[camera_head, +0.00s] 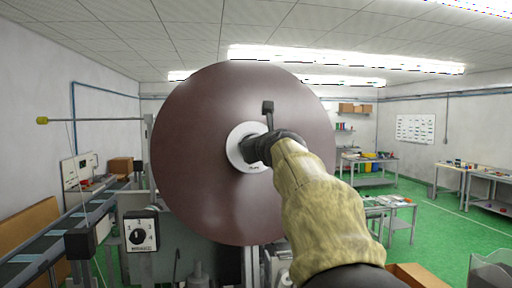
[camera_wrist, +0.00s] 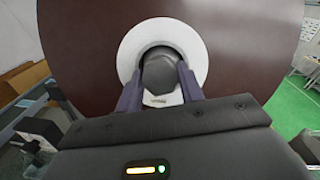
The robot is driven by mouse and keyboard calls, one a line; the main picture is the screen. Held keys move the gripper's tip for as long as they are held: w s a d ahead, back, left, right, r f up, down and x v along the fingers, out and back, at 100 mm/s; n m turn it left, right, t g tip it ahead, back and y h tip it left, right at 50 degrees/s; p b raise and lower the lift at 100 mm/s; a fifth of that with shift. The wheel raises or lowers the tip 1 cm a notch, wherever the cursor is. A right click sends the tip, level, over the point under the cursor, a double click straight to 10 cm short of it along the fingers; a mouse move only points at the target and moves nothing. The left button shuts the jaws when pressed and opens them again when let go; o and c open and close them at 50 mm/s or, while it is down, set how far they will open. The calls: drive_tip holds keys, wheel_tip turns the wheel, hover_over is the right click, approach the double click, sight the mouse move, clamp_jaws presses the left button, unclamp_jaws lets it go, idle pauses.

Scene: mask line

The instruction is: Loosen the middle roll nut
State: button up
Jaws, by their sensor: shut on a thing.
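The roll is a large dark brown disc (camera_head: 205,125) that fills the middle of the head view. A white ring (camera_head: 234,150) sits at its centre; it also shows in the wrist view (camera_wrist: 130,52). Inside the ring is a dark grey rounded nut (camera_wrist: 160,73). My gripper (camera_wrist: 160,82) is shut on the nut, with one finger on its left side and one on its right. In the head view my gripper (camera_head: 262,148) and sleeved arm hide most of the nut.
A machine with a numbered dial box (camera_head: 141,231) stands at the lower left, beside a conveyor (camera_head: 60,240). A rod with a yellow tip (camera_head: 42,120) sticks out at the left. Workbenches (camera_head: 368,178) stand at the right on open green floor (camera_head: 435,235).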

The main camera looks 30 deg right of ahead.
drive_tip(key=n+g+p, duration=0.1)
drive_tip(key=n, duration=0.8)
drive_tip(key=n+g+p, duration=0.2)
drive_tip(key=n, duration=0.8)
drive_tip(key=n+g+y+p, duration=0.1)
drive_tip(key=n+g, duration=0.1)
drive_tip(key=n, duration=0.7)
drive_tip(key=shift+w+r+n+p, duration=0.1)
drive_tip(key=shift+r+n+p, duration=0.1)
drive_tip(key=shift+n+p, duration=0.2)
drive_tip(key=n+h, duration=0.1)
drive_tip(key=n, duration=0.2)
drive_tip(key=n+h, duration=0.1)
drive_tip(key=n, duration=0.3)
drive_tip(key=shift+a+g, duration=0.1)
drive_tip(key=shift+g, duration=0.3)
drive_tip(key=shift+n, duration=0.3)
drive_tip(key=o, duration=1)
